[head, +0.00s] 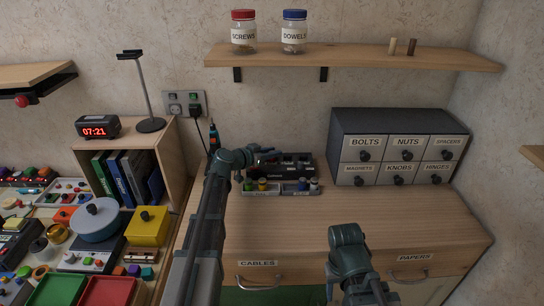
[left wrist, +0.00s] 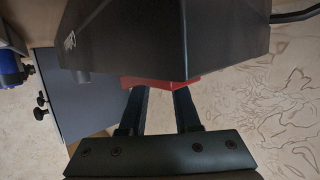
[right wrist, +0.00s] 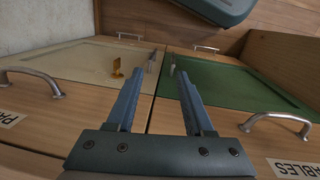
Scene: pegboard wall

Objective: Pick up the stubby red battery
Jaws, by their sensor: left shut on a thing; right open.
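My left gripper (head: 272,156) reaches over the back of the wooden cabinet top, at a black device (head: 290,170). In the left wrist view its fingers (left wrist: 160,88) are shut on a red piece (left wrist: 158,83), which I take to be the stubby red battery. Only a strip of the red shows; a large dark body (left wrist: 165,40) in front hides the rest. In the head view the red battery cannot be made out. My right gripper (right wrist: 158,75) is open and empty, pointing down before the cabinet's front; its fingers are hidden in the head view.
A grey tray (head: 282,193) with several small coloured items sits before the device. A dark drawer unit (head: 388,118) stands at the right. A shelf (head: 350,58) with two jars hangs above. The cabinet top (head: 400,212) is clear in the middle. The left table is crowded.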

